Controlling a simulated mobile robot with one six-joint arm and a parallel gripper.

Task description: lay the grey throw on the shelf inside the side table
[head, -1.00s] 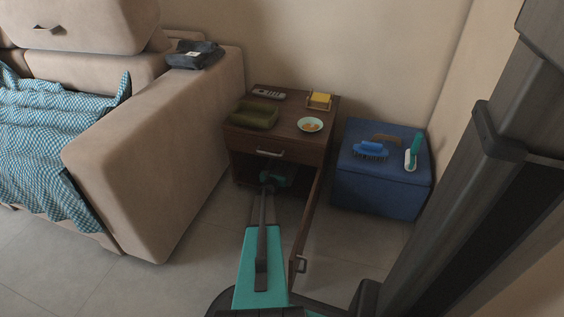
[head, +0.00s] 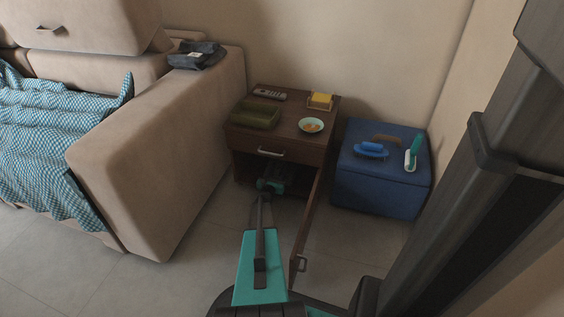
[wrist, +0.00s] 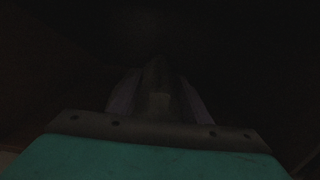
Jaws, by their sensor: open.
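The side table (head: 316,148) is dark brown wood, with its lower door (head: 308,215) swung open towards me and a drawer above. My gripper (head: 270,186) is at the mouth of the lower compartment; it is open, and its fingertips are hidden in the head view. The wrist view is very dark. Dim greyish-purple strips (wrist: 195,100) show ahead of the teal wrist body there; I cannot tell whether they are cloth or my fingers. I cannot make out the grey throw for certain in either view. The shelf surface is in shadow.
A remote, green tray, yellow item and small bowl (head: 311,125) stand on the table top. A beige sofa (head: 150,160) with a checked blanket (head: 50,130) and dark folded cloth (head: 197,55) is left. A blue box (head: 380,185) with brushes is right, past the open door.

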